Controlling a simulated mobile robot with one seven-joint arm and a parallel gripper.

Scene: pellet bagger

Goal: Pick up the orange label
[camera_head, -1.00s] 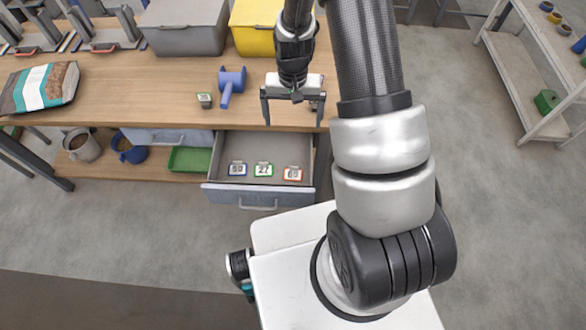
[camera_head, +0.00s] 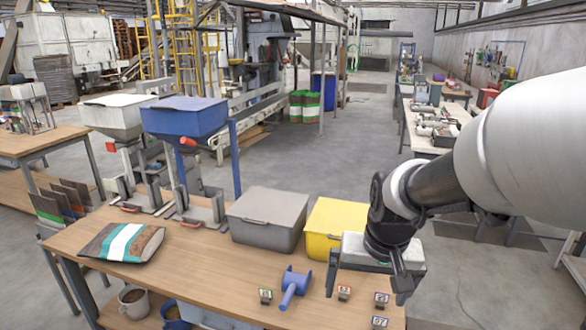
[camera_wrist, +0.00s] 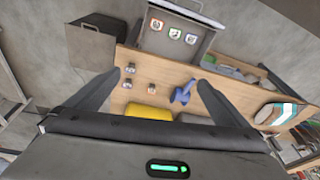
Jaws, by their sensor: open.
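The orange label (camera_wrist: 156,24) lies in the open grey drawer (camera_wrist: 168,45) near the top of the wrist view. A green label (camera_wrist: 174,34) and a blue label (camera_wrist: 190,39) lie beside it in a row. The drawer and its labels are out of frame in the current head view. My gripper (camera_head: 366,284) is open and empty above the right part of the wooden table. In the wrist view my gripper (camera_wrist: 158,82) has its fingers spread wide over the tabletop, apart from the labels.
On the table (camera_head: 190,260) are a blue scoop-like tool (camera_head: 293,286), several small blocks including one with an orange face (camera_head: 344,292), a grey bin (camera_head: 267,219), a yellow bin (camera_head: 332,228) and a pellet bag (camera_head: 124,242). A dark box (camera_wrist: 93,42) stands beside the drawer.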

